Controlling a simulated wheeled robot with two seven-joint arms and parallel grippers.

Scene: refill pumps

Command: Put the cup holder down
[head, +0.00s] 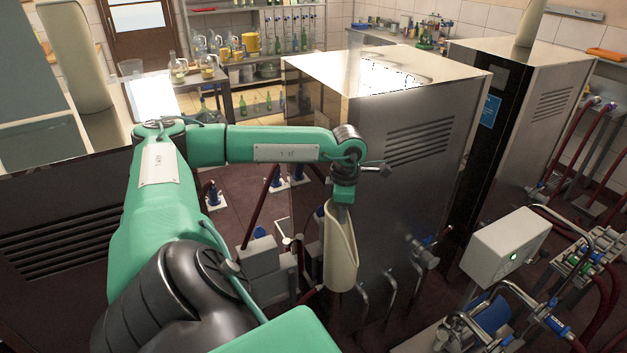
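The cup holder (341,258) is a cream, tube-like piece with a slanted open top. It hangs roughly upright in front of the side of the middle steel cabinet (415,140), clear of the floor. My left gripper (344,197) points down from the green arm and is shut on the cup holder's upper end. The fingertips are small and partly hidden at the rim. My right gripper is not in view.
Similar cream pieces stand on the left cabinet (75,55) and the far right cabinet (530,22). The middle cabinet's bright top looks mostly bare. Pipes, a grey control box (505,247) and pumps crowd the lower right. A shelf with bottles (285,40) stands behind.

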